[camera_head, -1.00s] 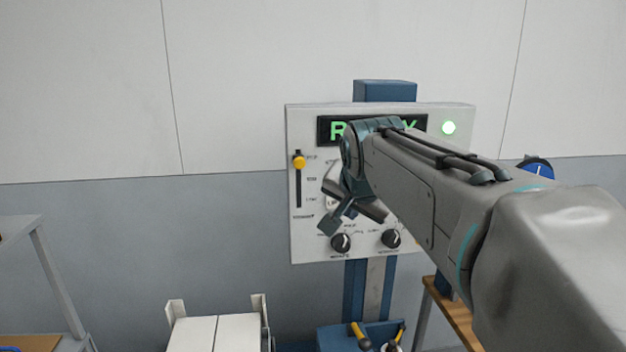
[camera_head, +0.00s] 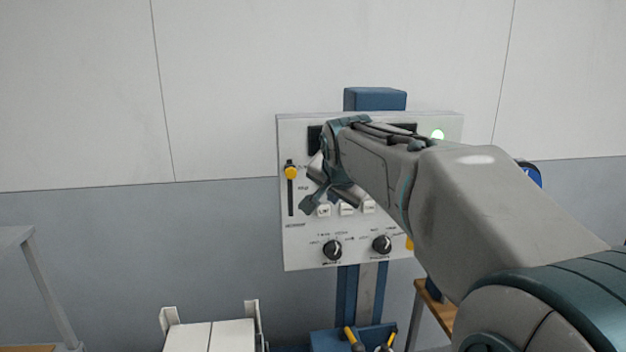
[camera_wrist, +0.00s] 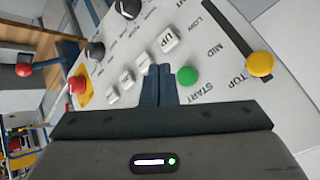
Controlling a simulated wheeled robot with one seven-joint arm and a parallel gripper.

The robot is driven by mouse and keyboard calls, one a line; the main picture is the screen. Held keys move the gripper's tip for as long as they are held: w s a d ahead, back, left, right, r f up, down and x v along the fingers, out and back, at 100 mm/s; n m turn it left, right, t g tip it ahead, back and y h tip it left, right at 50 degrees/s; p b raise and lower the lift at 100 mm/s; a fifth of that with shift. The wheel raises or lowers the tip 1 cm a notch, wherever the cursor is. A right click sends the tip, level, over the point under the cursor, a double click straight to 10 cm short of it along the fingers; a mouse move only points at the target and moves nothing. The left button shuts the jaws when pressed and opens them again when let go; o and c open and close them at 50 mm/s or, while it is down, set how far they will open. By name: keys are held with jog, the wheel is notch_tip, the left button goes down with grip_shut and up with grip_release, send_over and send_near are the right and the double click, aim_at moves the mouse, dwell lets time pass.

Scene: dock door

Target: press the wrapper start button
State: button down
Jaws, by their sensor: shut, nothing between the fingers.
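The green start button (camera_wrist: 187,76) shows in the wrist view, with START printed by it on the pale control panel (camera_wrist: 215,75). My gripper (camera_wrist: 158,70) is shut and empty. I cannot tell whether the fingertips touch the panel. In the head view the panel (camera_head: 300,258) stands on a blue post, and my arm and gripper hide the green button and most of the display.
A yellow slider knob (camera_wrist: 260,64) is right of the green button. Several white buttons, black dials (camera_head: 332,250) and a red mushroom button (camera_wrist: 77,85) share the panel. A blue tool bin (camera_head: 325,342) is below.

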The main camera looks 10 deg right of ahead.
jog(key=shift+w+p, duration=0.3)
jog(key=shift+w, duration=1.45)
jog(key=shift+w, duration=0.1)
dwell(0.6)
jog(key=shift+w, duration=0.3)
jog(key=shift+w, duration=0.5)
dwell(0.7)
jog(key=shift+s, duration=0.2)
jog(key=shift+s+b, duration=0.45)
jog(key=shift+s, duration=0.3)
